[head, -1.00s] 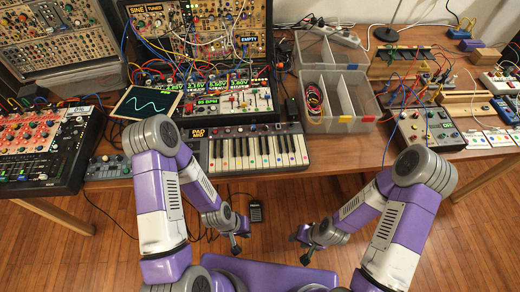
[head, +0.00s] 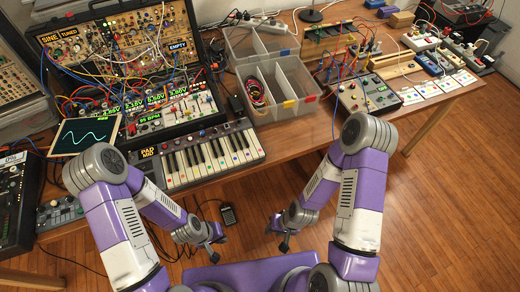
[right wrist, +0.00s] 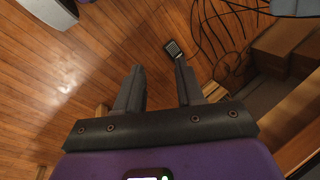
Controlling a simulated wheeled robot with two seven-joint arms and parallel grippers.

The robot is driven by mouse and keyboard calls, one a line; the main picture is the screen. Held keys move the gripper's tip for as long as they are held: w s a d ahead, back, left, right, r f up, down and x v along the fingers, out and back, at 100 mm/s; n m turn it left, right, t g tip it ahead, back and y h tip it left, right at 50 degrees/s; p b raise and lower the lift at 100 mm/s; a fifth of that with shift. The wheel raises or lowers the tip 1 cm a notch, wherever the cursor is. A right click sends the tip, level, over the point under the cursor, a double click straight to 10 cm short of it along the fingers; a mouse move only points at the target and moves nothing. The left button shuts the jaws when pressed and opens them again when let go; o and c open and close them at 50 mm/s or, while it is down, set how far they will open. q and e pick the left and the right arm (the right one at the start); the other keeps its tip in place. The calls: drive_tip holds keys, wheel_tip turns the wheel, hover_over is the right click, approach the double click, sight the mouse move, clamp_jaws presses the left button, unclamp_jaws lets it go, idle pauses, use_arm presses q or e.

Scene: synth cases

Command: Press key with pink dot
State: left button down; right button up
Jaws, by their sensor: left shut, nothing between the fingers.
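The small keyboard (head: 205,157) lies at the table's front edge in the head view, tilted up to the right. Its white keys carry small dots of several colours; at this size I cannot tell for sure which dot is pink. My left gripper (head: 216,250) is shut and empty, in front of the table edge and below the keyboard, touching no key. My right gripper (head: 276,236) hangs in front of the table to the right of it. In the right wrist view its two fingers (right wrist: 157,75) are apart with nothing between them, over the wooden floor.
A modular synth case (head: 125,45) with patch cables stands behind the keyboard. A screen with a wave (head: 86,135) is at its left. Clear divided bins (head: 284,112) and a grey control box (head: 365,96) lie to the right. A dark handheld device (head: 228,215) lies on the floor.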

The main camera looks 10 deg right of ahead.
clamp_jaws()
idle(1.5)
